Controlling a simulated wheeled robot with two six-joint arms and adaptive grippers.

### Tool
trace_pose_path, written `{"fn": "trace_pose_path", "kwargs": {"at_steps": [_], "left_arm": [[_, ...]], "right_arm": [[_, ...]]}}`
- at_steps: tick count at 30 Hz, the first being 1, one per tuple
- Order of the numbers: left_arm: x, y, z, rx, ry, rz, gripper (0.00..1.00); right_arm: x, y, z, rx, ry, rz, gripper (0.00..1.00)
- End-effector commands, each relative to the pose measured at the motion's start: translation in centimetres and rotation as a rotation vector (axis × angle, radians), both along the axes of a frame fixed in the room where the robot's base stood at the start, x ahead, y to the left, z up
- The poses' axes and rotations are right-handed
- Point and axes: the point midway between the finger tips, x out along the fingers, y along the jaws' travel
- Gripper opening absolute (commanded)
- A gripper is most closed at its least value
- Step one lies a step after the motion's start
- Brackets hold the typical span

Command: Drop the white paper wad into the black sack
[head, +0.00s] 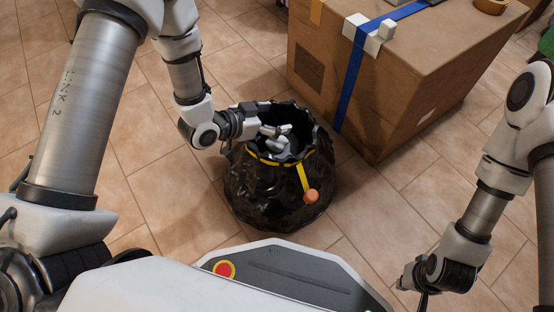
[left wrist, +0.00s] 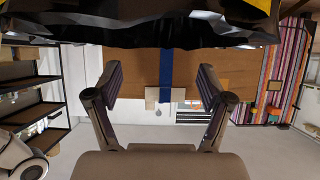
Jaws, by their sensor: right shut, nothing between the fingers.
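The black sack (head: 265,190) stands open on the tiled floor, with a yellow band around its neck and an orange ball on the yellow tie. My left gripper (head: 284,131) is at the sack's mouth. In the left wrist view (left wrist: 160,90) its fingers are spread with nothing between them, and the sack's dark rim (left wrist: 130,32) crosses the top. A pale grey-white lump, seemingly the paper wad (head: 279,147), shows inside the mouth just below the fingers; whether it touches them I cannot tell. My right gripper (head: 422,302) is shut and empty, low at the right.
A large cardboard box (head: 400,90) with a blue strap (head: 355,75) and a white block (head: 370,38) stands close behind the sack to the right. Tiled floor is clear left and right of the sack. Shelves (left wrist: 35,110) show in the left wrist view.

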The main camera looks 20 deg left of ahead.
Motion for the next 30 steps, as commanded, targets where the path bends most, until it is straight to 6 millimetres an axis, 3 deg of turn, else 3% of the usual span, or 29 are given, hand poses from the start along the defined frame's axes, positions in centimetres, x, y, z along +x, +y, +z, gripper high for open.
{"fn": "trace_pose_path", "kwargs": {"at_steps": [10, 21, 30], "left_arm": [[-0.7, 0.7, 0.5, -0.001, 0.002, 0.003, 0.8], [-6.5, 5.1, 4.6, -0.008, 0.0, 0.007, 0.8], [-8.3, 6.4, 5.8, -0.002, 0.0, 0.0, 0.8]], "right_arm": [[0.0, 0.0, 0.0, 0.0, 0.001, 0.0, 0.0], [0.0, 0.0, 0.0, 0.0, 0.001, 0.0, 0.0], [0.0, 0.0, 0.0, 0.0, 0.001, 0.0, 0.0]]}}
